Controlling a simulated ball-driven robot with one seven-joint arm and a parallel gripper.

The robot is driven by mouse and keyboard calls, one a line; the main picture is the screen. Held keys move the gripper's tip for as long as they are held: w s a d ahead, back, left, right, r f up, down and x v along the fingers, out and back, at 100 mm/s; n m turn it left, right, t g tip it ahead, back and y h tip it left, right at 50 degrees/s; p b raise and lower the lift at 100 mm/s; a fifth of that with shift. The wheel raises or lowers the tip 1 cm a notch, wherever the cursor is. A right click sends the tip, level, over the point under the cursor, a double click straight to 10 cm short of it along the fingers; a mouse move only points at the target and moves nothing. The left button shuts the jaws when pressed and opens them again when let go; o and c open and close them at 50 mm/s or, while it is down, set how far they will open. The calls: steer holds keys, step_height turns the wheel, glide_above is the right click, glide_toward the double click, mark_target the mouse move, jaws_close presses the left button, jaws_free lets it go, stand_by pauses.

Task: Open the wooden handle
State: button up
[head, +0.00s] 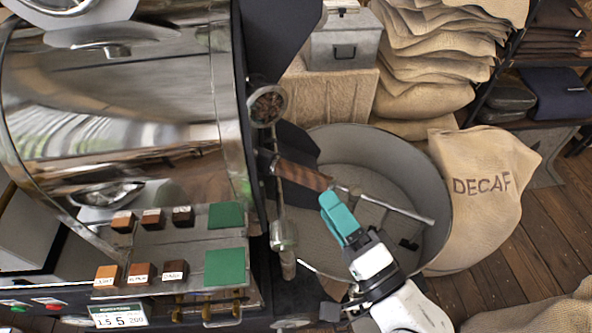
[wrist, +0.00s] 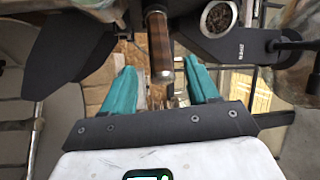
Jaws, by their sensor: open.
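The wooden handle (head: 302,175) is a brown bar sticking out from the front of the roaster, above the round cooling pan. In the wrist view the wooden handle (wrist: 159,42) points toward the camera, with a metal end cap. My gripper (head: 335,208) has teal fingers and is just below and right of the handle's outer end in the head view. In the wrist view my gripper (wrist: 163,80) is open, with the handle's end showing between the two fingers. I cannot tell whether either finger touches it.
The steel roaster drum (head: 120,110) fills the left, with wooden sample blocks and green pads (head: 225,267) on its shelf. The round pan (head: 437,190) holds a metal stirring arm (head: 395,208). A DECAF sack (head: 482,185) and stacked sacks stand at the right. A round sight glass (wrist: 218,18) is near the handle.

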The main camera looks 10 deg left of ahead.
mark_target(309, 179)
steer(key=p+x, duration=0.2)
steer(key=x, duration=0.5)
steer(key=shift+w+a, duration=0.2)
steer(key=shift+w, duration=0.1)
jaws_close()
